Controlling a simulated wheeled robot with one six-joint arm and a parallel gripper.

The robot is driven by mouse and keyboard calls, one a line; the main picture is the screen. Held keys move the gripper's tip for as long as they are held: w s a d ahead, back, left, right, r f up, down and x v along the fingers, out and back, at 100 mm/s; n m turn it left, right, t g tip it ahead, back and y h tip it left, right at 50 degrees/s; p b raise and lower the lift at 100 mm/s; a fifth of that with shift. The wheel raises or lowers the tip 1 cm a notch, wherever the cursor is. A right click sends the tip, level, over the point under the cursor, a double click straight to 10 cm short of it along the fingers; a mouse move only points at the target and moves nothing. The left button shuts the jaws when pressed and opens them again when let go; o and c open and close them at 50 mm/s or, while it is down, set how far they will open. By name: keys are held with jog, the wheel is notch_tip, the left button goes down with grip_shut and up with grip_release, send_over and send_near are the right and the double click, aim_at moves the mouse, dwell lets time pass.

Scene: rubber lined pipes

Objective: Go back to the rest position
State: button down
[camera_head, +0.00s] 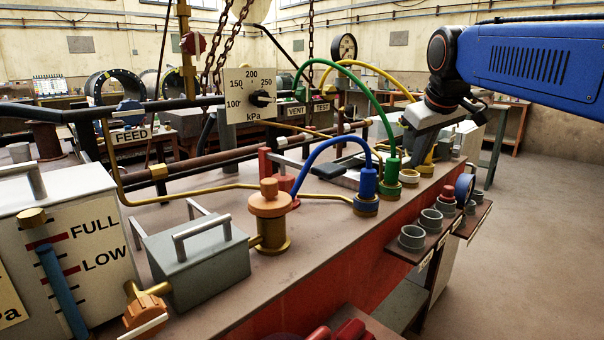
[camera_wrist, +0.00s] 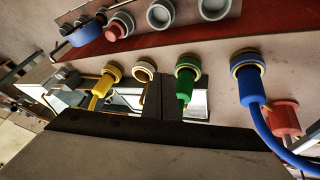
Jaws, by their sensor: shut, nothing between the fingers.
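My gripper (camera_head: 410,143) is above the far end of the bench, beside the green and yellow hoses. It holds nothing. In the wrist view its closed fingers (camera_wrist: 160,90) show as a dark strip between an empty socket (camera_wrist: 144,70) and the green plug (camera_wrist: 185,85). The blue plug (camera_head: 366,183), green plug (camera_head: 392,173) and yellow plug (camera_head: 428,157) sit in ringed sockets. Whether the fingertips touch anything cannot be told. The arm's blue link (camera_head: 540,65) reaches in from the upper right.
The green hose (camera_head: 345,72), yellow hose (camera_head: 375,72) and blue hose (camera_head: 325,146) arch near my gripper. Grey cups (camera_head: 412,237) stand on side shelves. A kPa gauge (camera_head: 251,94) and hanging chains (camera_head: 222,50) are further left. The floor (camera_head: 530,240) at right is clear.

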jog(key=s+d+f+m+g, duration=0.1)
jog(key=s+f+m, duration=0.3)
jog(key=s+f, duration=2.4)
jog(key=shift+s+d, duration=0.3)
jog(key=shift+s, duration=0.1)
jog(key=c, duration=2.5)
grip_release()
